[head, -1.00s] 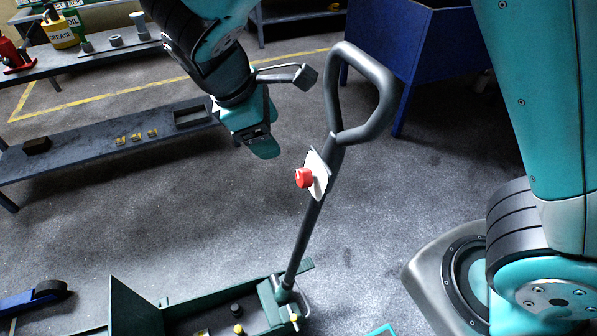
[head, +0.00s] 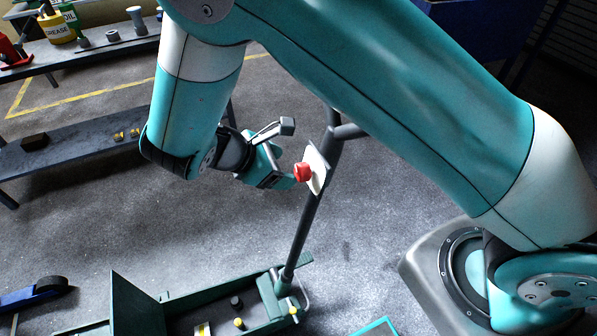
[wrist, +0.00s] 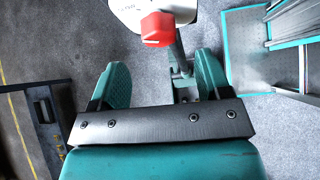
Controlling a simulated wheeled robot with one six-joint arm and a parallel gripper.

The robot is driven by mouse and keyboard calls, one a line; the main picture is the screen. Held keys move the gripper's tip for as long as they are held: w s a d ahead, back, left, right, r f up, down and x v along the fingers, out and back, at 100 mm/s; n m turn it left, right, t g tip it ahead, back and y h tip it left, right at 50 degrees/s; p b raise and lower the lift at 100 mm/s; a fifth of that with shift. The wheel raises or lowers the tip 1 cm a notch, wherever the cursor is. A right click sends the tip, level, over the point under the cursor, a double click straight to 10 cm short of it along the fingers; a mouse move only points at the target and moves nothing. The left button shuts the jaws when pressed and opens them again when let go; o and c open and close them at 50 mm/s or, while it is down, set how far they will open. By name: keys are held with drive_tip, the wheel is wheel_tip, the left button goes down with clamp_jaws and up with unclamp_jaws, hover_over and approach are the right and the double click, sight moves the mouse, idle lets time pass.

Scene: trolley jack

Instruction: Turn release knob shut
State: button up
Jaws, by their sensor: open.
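The red release knob (head: 302,172) sits on a white plate (head: 318,170) fixed to the dark handle shaft of the trolley jack (head: 300,235). In the wrist view the knob (wrist: 158,29) is ahead of and between the lines of the two fingers, with a pale mark across its face. My gripper (head: 288,180) is just left of the knob in the head view, pointing at it. In the wrist view my gripper (wrist: 160,75) has its teal fingers spread apart with nothing between them. I see no clear contact with the knob. My arm hides most of the handle loop.
The jack's green body (head: 210,318) lies on the floor below. A blue cabinet (head: 480,30) is at the back right.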

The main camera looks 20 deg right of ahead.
sight(298, 173)
drive_tip(key=x, duration=0.6)
drive_tip(key=shift+d+f, duration=0.1)
drive_tip(key=shift+d, duration=0.1)
drive_tip(key=shift+c, duration=0.5)
drive_tip(key=c, duration=0.8)
drive_tip(key=shift+c, duration=0.2)
drive_tip(key=m+t+b, duration=0.1)
drive_tip(key=m+t, duration=0.2)
drive_tip(key=shift+f+m+t+h+b, duration=0.15)
drive_tip(key=shift+m+t+h+b, duration=0.55)
drive_tip(key=shift+m+t+b, duration=0.5)
drive_tip(key=shift+m+b, duration=0.25)
drive_tip(key=shift+m+t, duration=0.3)
drive_tip(key=shift+m, duration=0.15)
drive_tip(key=shift+h, duration=0.3)
